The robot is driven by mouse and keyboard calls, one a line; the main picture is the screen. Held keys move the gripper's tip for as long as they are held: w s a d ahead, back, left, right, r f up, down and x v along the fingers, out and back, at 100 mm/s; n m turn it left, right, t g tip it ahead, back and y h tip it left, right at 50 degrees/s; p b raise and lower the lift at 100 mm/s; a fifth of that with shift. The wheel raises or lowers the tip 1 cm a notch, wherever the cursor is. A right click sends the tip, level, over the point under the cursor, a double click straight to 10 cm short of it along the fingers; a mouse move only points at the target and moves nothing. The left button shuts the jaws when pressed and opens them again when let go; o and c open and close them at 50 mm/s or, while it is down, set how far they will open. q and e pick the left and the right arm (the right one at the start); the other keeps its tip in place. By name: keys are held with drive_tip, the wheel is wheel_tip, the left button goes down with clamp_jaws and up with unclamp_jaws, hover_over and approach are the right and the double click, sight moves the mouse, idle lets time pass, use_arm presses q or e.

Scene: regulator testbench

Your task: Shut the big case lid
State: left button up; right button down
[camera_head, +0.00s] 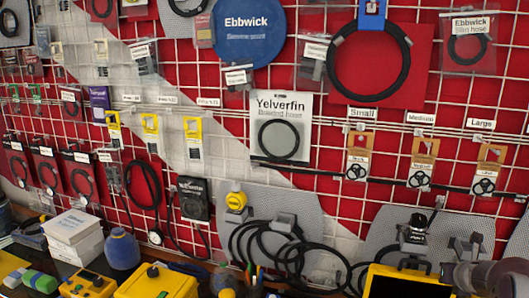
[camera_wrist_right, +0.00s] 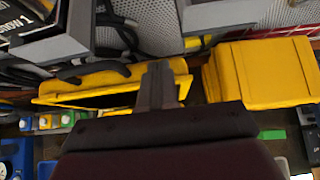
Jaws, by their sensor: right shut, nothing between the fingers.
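A yellow case part with a dark inner face (camera_head: 405,278), seemingly the raised big case lid, stands at the bottom right of the head view, cut off by the lower edge. My right gripper (camera_head: 452,272) is just right of it; I cannot tell whether they touch. In the right wrist view the shut, empty fingers (camera_wrist_right: 160,85) point away beside a yellow case part with a dark handle (camera_wrist_right: 75,87) on their left. The case's lower part is hidden in the head view. My left gripper is out of view.
A yellow box (camera_wrist_right: 265,75) is right of the fingers in the wrist view. In the head view a red pegboard with a white grid (camera_head: 330,185) carries hoses and packets behind the bench.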

sight(449, 288)
drive_tip(key=f, duration=0.3)
drive_tip(key=shift+s+a+f+g, duration=0.1)
drive_tip(key=shift+s+f+g, duration=0.2)
drive_tip(key=shift+f, duration=0.1)
drive_tip(key=shift+f+b, duration=0.1)
drive_tip(key=shift+b, duration=0.3)
use_arm(q)
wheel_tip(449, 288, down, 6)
drive_tip(key=b, duration=0.5)
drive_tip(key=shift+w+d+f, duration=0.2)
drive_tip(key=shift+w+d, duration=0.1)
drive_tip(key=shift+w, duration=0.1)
use_arm(e)
drive_tip(key=s+a+r, duration=0.1)
drive_tip(key=s+a, duration=0.2)
drive_tip(key=s, duration=0.9)
drive_tip(key=shift+a+r, duration=0.15)
drive_tip(key=shift+a, duration=0.2)
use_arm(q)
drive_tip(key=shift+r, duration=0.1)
use_arm(e)
drive_tip(key=shift+w+r, duration=0.1)
